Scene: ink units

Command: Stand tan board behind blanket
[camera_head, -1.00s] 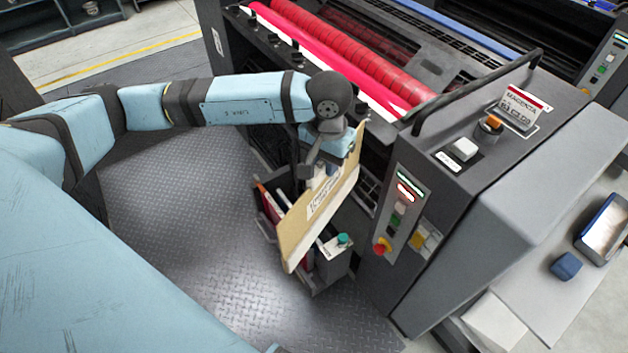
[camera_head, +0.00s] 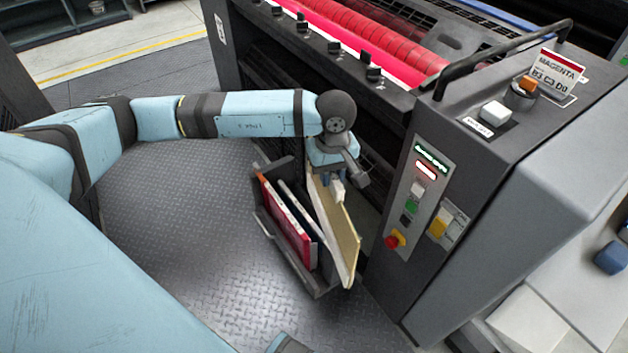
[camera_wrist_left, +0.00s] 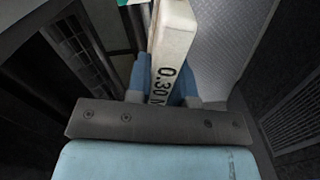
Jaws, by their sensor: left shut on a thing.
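My left gripper (camera_head: 337,188) is shut on the tan board (camera_head: 346,245) near its top edge and holds it upright, seen at a steep angle. The board is at the right side of a grey rack (camera_head: 272,232); whether its lower edge rests in the rack I cannot tell. In the left wrist view, a pale edge of the held board marked "0.30" (camera_wrist_left: 173,50) shows between my blue fingers. A red panel (camera_head: 285,222) and a dark panel with a pale edge (camera_head: 303,212) lean in the rack. I cannot tell which is the blanket. My right gripper is out of view.
The press control cabinet (camera_head: 470,210), with a red stop button (camera_head: 395,240), stands close right of the board. The press body and red roller (camera_head: 370,40) are behind. The ribbed metal floor (camera_head: 190,220) left of the rack is clear.

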